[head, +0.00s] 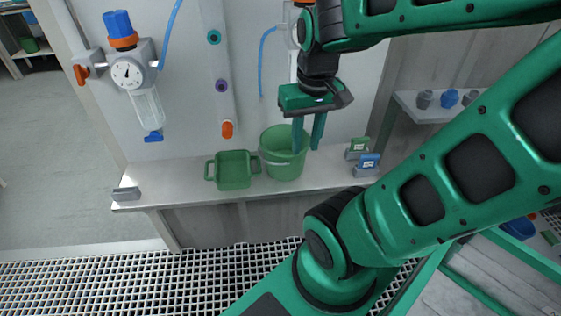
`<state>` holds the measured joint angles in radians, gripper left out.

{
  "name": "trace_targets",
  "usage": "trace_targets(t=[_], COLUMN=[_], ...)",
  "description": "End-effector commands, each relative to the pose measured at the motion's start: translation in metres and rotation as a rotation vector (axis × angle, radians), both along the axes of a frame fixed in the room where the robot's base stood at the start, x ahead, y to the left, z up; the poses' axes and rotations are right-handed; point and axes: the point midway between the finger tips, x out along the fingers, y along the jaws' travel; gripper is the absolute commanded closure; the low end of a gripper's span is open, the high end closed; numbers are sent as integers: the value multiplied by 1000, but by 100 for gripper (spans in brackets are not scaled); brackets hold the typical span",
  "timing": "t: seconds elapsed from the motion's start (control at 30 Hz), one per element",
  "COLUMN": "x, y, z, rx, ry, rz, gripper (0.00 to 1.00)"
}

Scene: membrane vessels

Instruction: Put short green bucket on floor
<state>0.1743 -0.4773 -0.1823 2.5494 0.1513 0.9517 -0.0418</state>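A green bucket (279,160) with a thin wire handle stands upright on the grey bench (190,187). My gripper (308,148) points down over the right side of its rim. Its two green fingers are apart. The left finger overlaps the bucket's mouth, and the right finger is at or just beyond the right edge. I cannot tell whether either finger touches the wall. The bucket's right rim is partly hidden by the fingers.
A green square tub (233,171) with side handles stands just left of the bucket. Small green (357,147) and blue (368,163) boxed items sit to the right. A filter with a gauge (127,73) hangs on the wall. Grey floor (50,150) is clear at left; grating (110,285) lies in front.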

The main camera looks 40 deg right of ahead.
Motion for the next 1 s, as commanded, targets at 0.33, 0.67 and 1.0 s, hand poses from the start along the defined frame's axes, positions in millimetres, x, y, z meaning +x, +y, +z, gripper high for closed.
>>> trace_targets(t=[0.33, 0.67, 1.0], x=[145, 193, 208], y=[70, 14, -25], z=[-3, -56, -93], rx=[-16, 20, -2], ry=[-182, 11, 120], rz=[193, -254, -523], gripper=[74, 74, 74])
